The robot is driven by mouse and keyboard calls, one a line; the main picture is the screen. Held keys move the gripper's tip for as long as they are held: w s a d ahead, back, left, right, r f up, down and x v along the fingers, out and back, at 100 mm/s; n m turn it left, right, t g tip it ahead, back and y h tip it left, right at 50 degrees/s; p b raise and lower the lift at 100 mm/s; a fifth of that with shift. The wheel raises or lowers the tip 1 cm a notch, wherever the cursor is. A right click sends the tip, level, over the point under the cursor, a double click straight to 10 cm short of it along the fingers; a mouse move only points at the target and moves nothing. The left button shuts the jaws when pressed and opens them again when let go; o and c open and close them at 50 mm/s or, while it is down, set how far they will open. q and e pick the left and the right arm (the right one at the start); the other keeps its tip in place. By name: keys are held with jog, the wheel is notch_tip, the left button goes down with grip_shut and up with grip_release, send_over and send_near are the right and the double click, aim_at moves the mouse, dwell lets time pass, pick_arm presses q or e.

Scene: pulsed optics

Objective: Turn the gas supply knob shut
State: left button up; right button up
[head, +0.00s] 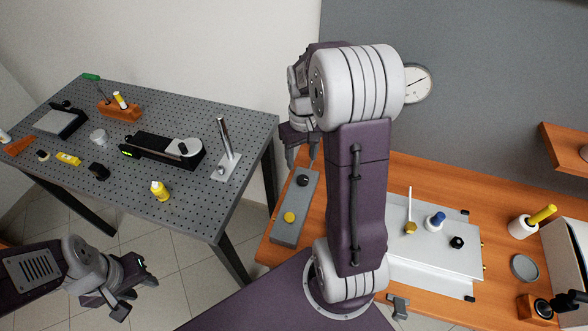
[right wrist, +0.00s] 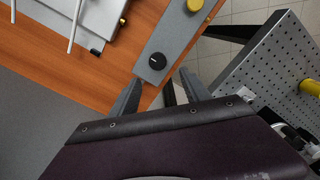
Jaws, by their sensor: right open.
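A grey box (head: 288,232) lies on the left end of the wooden table, with a black knob (head: 302,181) and a yellow knob (head: 289,217) on top. Which one is the gas supply knob I cannot tell. My right gripper (head: 302,160) is open and empty near the black-knob end of the box. In the right wrist view the black knob (right wrist: 157,61) shows just beyond the gap between the fingertips (right wrist: 160,78), apart from them. The yellow knob (right wrist: 195,5) is farther off. My left gripper (head: 136,292) is open and empty over the floor, away from both tables.
A white plate (head: 455,262) with a brass fitting (head: 410,228), a blue-and-white knob (head: 434,221) and a black knob (head: 456,242) lies right of the box on the wooden table (head: 500,200). A grey perforated table (head: 110,190) with several tools stands left, across a floor gap.

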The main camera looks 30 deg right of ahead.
aim_at(303, 179)
jog(key=f, duration=0.7)
jog(key=shift+s+d+f, duration=0.2)
jog(key=shift+s+f, duration=0.1)
jog(key=shift+f, duration=0.7)
jog(key=shift+c, duration=0.5)
grip_shut()
pick_arm(q)
jog(key=shift+s, duration=0.2)
